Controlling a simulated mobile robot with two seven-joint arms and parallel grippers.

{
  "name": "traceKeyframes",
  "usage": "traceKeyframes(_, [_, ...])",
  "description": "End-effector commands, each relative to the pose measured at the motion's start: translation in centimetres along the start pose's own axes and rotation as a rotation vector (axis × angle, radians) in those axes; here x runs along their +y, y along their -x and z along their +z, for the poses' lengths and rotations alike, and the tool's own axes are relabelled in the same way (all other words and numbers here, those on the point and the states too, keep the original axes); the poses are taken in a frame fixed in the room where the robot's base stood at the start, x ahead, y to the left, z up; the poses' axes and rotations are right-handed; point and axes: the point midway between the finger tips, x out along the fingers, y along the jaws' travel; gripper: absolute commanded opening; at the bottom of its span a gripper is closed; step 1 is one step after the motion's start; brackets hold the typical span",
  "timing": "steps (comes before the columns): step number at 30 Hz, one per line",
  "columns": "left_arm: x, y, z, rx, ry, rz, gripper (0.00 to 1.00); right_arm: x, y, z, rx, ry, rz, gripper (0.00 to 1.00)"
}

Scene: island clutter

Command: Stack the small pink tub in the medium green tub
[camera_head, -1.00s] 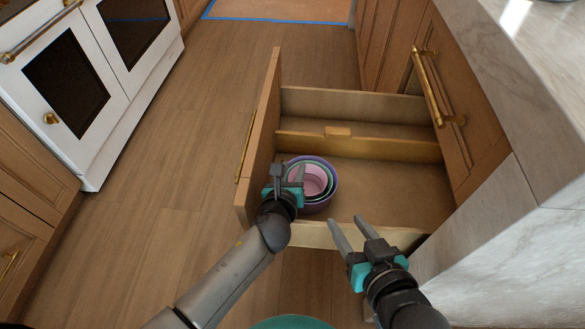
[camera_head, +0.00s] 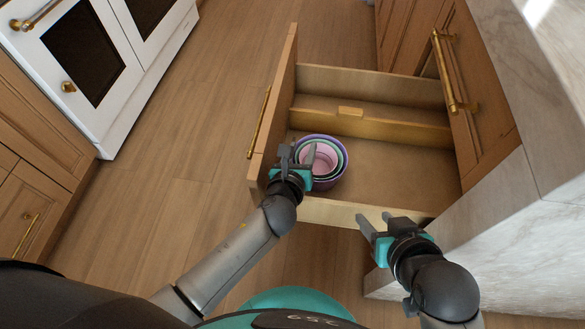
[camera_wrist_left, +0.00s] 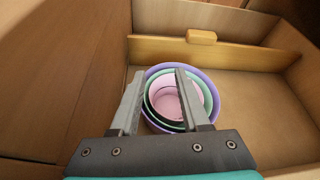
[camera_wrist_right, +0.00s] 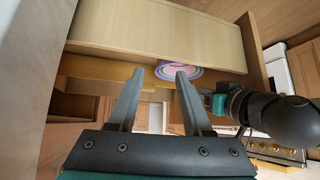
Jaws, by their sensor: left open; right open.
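The small pink tub (camera_head: 322,158) sits inside the medium green tub (camera_head: 339,150), and both sit inside a larger purple tub (camera_head: 344,174) on the drawer floor. In the left wrist view the pink tub (camera_wrist_left: 172,100), the green rim (camera_wrist_left: 150,92) and the purple rim (camera_wrist_left: 213,90) are nested. My left gripper (camera_head: 300,157) is open over the near left side of the tubs, empty. My right gripper (camera_head: 378,224) is open and empty outside the drawer, by its near side wall. In the right wrist view the tubs (camera_wrist_right: 180,72) are partly hidden by the drawer wall.
The open drawer (camera_head: 330,211) has a wooden divider (camera_head: 380,125) with a small block on it. A brass handle (camera_head: 259,122) is on the drawer front. A marble island (camera_head: 500,225) stands at right, a white oven (camera_head: 90,70) at left. The drawer floor right of the tubs is bare.

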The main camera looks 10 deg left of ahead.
Motion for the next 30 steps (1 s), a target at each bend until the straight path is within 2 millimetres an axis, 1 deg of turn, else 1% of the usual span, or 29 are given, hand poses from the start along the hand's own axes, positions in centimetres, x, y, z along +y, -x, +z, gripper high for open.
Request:
traceKeyframes(1, [0.0, 0.5, 0.1, 0.001, 0.000, 0.000, 0.46, 0.3, 0.4, 0.0, -0.027, 0.000, 0.009, 0.50])
traceKeyframes(12, [0.0, 3.5, 0.1, 0.001, -0.001, 0.000, 0.46, 2.5, 3.2, 2.0, -0.250, -0.013, 0.071, 0.50])
traceKeyframes(16, [-0.1, 6.4, 0.2, 0.003, 0.000, 0.000, 0.46, 3.1, 3.0, 3.3, -0.333, -0.020, 0.086, 0.50])
traceKeyframes(17, [-0.1, 6.9, 0.2, 0.003, -0.001, 0.000, 0.46, 3.2, 3.0, 3.6, -0.351, -0.022, 0.088, 0.50])
traceKeyframes(21, [0.0, 8.3, 0.1, 0.001, -0.002, 0.000, 0.46, 3.2, 1.9, 4.5, -0.363, -0.021, 0.085, 0.50])
traceKeyframes(25, [0.0, 9.0, 0.1, -0.001, 0.000, 0.000, 0.46, 3.2, 1.3, 4.9, -0.370, -0.021, 0.083, 0.50])
traceKeyframes(30, [0.0, 9.3, 0.0, 0.000, 0.000, 0.000, 0.46, 3.2, 1.1, 5.1, -0.371, -0.021, 0.083, 0.50])
